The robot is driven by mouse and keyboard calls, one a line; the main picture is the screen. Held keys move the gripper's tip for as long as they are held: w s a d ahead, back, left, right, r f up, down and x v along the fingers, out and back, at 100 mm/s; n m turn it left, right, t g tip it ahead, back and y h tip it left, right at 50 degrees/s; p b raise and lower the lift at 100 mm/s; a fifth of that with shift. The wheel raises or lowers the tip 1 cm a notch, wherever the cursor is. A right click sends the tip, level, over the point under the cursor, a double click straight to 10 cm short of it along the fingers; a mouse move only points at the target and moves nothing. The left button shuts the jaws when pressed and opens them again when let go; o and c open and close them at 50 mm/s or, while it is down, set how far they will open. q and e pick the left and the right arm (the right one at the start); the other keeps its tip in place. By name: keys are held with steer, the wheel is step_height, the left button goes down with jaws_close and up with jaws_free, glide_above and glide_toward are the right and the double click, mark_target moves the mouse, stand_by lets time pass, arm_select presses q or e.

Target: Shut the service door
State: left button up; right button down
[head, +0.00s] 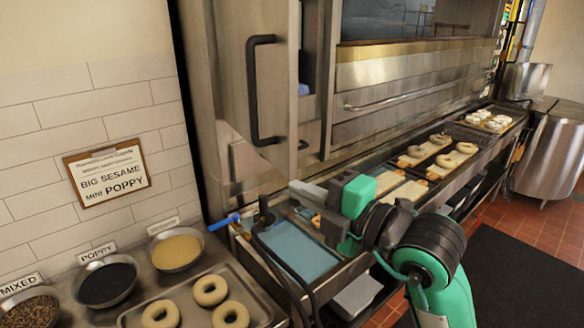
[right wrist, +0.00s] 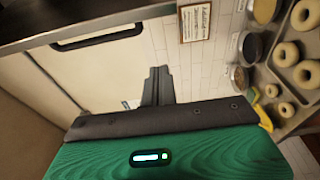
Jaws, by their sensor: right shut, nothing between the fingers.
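The service door (head: 232,70) is a steel panel with a long black upright handle (head: 262,90). It stands ajar, and a dark gap shows at the right of its edge. The black handle also shows at the upper left of the right wrist view (right wrist: 97,38). My right gripper (head: 303,190) is below and to the right of the handle, over the blue water trough, apart from the handle. Its fingers (right wrist: 157,84) are together and empty. My left gripper is not in view.
The water trough (head: 292,250) has a blue-handled tap (head: 224,222) and black hose. A tray of bagels (head: 262,307) and topping bowls (head: 176,248) stand at the lower left. Bagel boards (head: 425,152) line the counter at right. A sign (head: 107,176) hangs on the tiled wall.

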mark_target(291, 172)
steer(key=w+a+p, duration=0.1)
steer(key=w, duration=0.1)
steer(key=w+a+p, duration=0.1)
steer(key=w, duration=0.1)
steer(key=w+p, duration=0.1)
steer(key=w, duration=0.1)
steer(key=shift+w+a+r+p, duration=0.1)
steer(key=shift+w+a+p, duration=0.05)
steer(key=shift+a+p, duration=0.25)
steer(key=shift+w+d, duration=0.2)
steer(key=shift+d, duration=0.3)
steer(key=shift+w, duration=0.1)
steer(key=shift+d, duration=0.25)
